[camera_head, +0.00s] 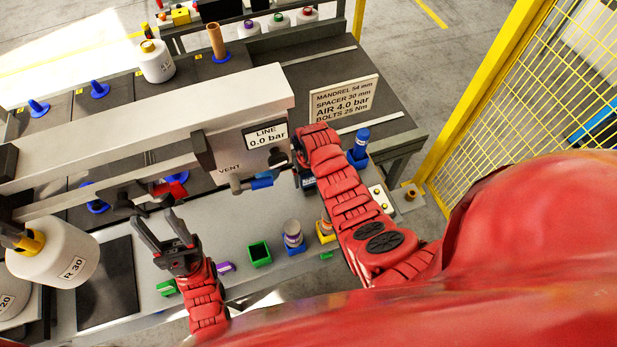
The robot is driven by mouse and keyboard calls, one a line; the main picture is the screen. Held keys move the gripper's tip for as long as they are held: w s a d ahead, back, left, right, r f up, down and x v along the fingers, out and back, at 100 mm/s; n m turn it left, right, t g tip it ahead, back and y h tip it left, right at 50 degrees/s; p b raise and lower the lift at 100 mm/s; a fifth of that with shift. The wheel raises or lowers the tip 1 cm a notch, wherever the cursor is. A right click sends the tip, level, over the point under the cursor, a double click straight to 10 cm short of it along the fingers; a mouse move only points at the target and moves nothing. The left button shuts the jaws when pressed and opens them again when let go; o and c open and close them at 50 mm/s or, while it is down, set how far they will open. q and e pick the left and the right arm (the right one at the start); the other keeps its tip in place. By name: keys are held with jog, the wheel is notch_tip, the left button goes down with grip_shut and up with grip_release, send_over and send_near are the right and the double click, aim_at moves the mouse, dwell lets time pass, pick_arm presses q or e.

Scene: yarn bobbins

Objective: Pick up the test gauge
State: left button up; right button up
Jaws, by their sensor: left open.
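I cannot pick out the test gauge for certain. A small dark and blue object (308,183), partly hidden by my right wrist, sits just below my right gripper; I cannot tell what it is. My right gripper (297,160) is beside the right end of the grey line panel (228,150), which reads 0.0 bar. Its fingers are mostly hidden, and I cannot tell whether they hold anything. My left gripper (153,216) is open and empty above the grey bench, with its fingers pointing up and left in the picture.
A green bin (259,253) and a yellow holder (326,237) are nearby. A blue bottle-like item (360,143) stands right of my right forearm. A large R 30 bobbin (55,255) hangs left. A sign (343,98) stands behind.

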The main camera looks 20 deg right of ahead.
jog(key=c, duration=1.2)
jog(key=shift+r, duration=0.1)
jog(key=shift+w+r+b, duration=0.1)
jog(key=shift+r+b, duration=0.5)
jog(key=shift+r, duration=0.45)
notch_tip(320, 180, up, 4)
jog(key=shift+r+b, duration=0.2)
jog(key=shift+b, duration=0.95)
notch_tip(320, 180, up, 4)
jog(key=p, duration=0.2)
jog(key=shift+f+p, duration=0.25)
jog(key=shift+p, duration=0.05)
jog(key=shift+f, duration=0.1)
jog(key=shift+d, duration=0.1)
